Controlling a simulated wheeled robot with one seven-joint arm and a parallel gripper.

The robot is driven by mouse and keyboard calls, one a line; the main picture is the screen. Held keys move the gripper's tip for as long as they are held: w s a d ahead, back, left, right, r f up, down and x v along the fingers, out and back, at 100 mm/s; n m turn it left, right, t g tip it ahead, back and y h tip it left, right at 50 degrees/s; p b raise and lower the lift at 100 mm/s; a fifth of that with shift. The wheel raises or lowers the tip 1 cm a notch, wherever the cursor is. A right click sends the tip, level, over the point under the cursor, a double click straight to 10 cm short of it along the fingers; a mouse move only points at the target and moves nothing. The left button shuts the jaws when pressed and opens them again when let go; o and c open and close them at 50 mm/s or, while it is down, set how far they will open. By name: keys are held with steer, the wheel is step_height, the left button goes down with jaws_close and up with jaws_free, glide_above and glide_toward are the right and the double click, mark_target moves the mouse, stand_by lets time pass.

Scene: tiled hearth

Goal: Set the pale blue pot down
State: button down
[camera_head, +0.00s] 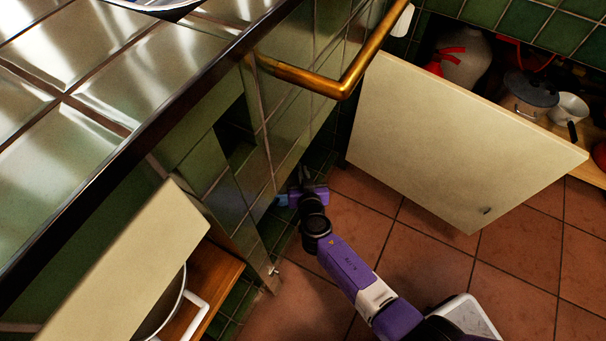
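My gripper (304,182) is low, close to the green tiled hearth front, at the end of my purple arm. Its fingers are small and dark here, and I cannot tell whether they are open or shut. A small pale blue patch (283,200) shows just left of the gripper, against the tiles. It may be part of the pale blue pot, but most of it is hidden and I cannot tell if it is held. No whole pale blue pot is in view.
A brass rail (310,79) runs along the tiled counter (120,75). An open cream door (450,140) stands at right, before a shelf with a lidded pot (528,94) and white pan (570,107). A white-handled pot (167,305) sits lower left. Red floor tiles (510,265) are clear.

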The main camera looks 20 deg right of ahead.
steer(key=c, duration=1.7)
jaws_free()
steer(key=shift+f, duration=0.1)
steer(key=p+v, duration=0.3)
steer(key=v, duration=0.9)
steer(key=shift+s+p, duration=0.1)
steer(key=shift+p, duration=0.2)
